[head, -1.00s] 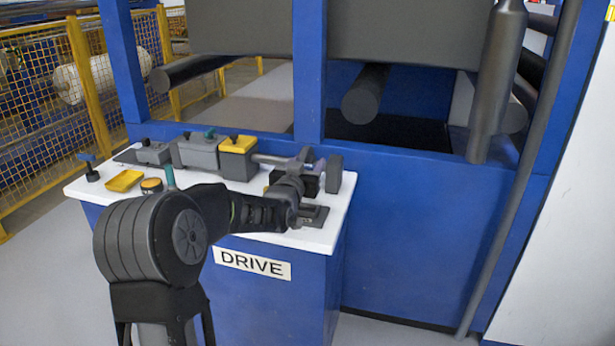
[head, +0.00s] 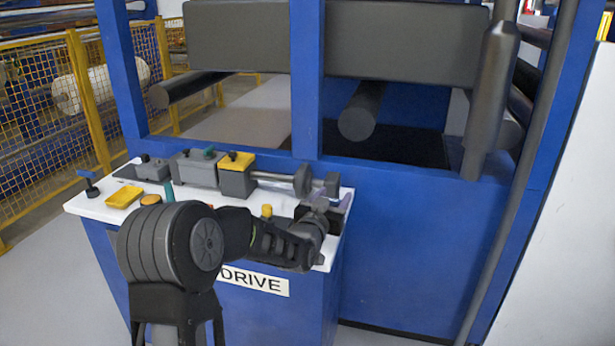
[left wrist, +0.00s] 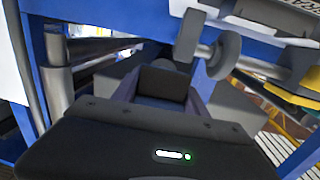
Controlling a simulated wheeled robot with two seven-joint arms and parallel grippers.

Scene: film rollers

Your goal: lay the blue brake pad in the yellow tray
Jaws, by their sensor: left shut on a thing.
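The yellow tray (head: 123,195) lies at the left of the white table top, empty as far as I can see. My left gripper (head: 343,205) is over the table's front right corner, well right of the tray. In the left wrist view its two purple-grey fingers (left wrist: 162,95) are shut on a dark block (left wrist: 162,82). The block looks nearly black, so I cannot tell by colour whether it is the blue brake pad. No plainly blue pad shows elsewhere on the table. My right gripper is not in view.
A grey shaft with a disc (head: 302,180) and end block (head: 332,184) lies behind the gripper. A yellow-topped box (head: 236,161), grey boxes, an orange disc (head: 151,199) and a teal handle (head: 169,191) stand towards the left. A blue machine frame (head: 400,200) rises behind.

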